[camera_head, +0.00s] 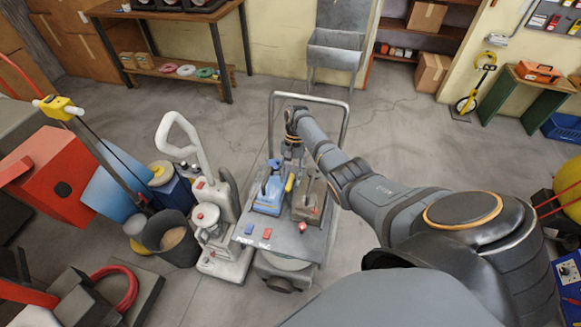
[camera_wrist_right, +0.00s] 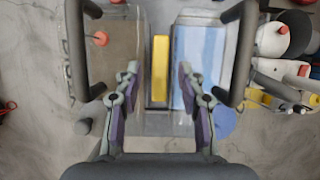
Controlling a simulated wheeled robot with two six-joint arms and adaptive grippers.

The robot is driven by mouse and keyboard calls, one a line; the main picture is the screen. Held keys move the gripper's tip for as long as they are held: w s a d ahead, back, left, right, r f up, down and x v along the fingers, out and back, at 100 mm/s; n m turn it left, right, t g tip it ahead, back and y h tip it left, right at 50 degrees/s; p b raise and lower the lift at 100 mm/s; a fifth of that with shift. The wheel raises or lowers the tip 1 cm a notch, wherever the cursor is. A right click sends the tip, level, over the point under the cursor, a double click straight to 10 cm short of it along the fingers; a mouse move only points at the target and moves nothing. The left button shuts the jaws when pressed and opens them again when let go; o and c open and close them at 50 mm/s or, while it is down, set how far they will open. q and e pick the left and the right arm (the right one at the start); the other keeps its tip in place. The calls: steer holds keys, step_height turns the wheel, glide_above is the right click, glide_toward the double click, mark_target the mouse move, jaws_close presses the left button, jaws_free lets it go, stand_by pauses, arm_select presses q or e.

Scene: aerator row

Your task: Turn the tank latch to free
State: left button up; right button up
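A yellow bar, apparently the tank latch (camera_head: 290,182), stands between a blue tank (camera_head: 266,196) and a grey-brown tank (camera_head: 309,198) on the cart. In the right wrist view the yellow latch (camera_wrist_right: 160,68) runs lengthwise between the blue tank (camera_wrist_right: 199,60) on the right and the brownish tank (camera_wrist_right: 118,50) on the left. My right gripper (camera_head: 292,151) is over the cart's far part. In its wrist view the right gripper (camera_wrist_right: 158,72) is open, with one finger on each side of the latch and gaps between. Contact is not visible. My left gripper is not in view.
The cart's handle (camera_head: 310,99) rises around my right wrist. A white upright machine (camera_head: 213,215) stands close on the cart's left, beside a dark bucket (camera_head: 172,238). Small red and blue parts lie on the cart's front plate (camera_head: 256,241). The floor behind is clear.

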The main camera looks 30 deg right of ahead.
steer(key=v, duration=1.2)
steer(key=shift+s+f, duration=0.1)
